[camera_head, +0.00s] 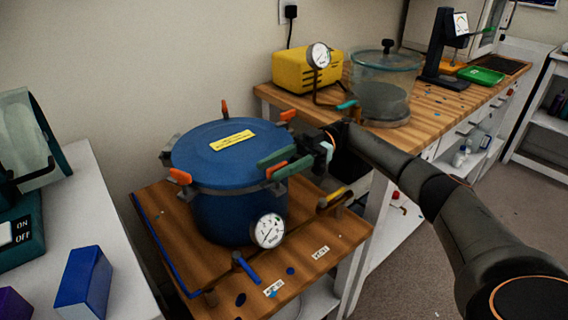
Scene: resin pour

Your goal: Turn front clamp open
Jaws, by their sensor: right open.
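A blue pressure pot (235,215) with a blue lid (215,155) stands on a small wooden-topped cart. Several orange-tipped clamps sit around the lid's rim. The front clamp (275,170) is at the lid's right front edge, its orange tip raised above the rim. My right gripper (277,164) reaches in from the right with its green fingers open on either side of this clamp's orange tip. I cannot tell whether they touch it. Another clamp (180,177) is at the left front; two more (225,109) (287,116) are at the back. My left gripper is out of view.
A pressure gauge (268,231) and a blue-handled valve (246,267) are on the pot's front. A workbench (440,105) behind carries a yellow machine (305,71) and a clear chamber (384,80). A white table (110,215) with a blue box (84,283) is at left.

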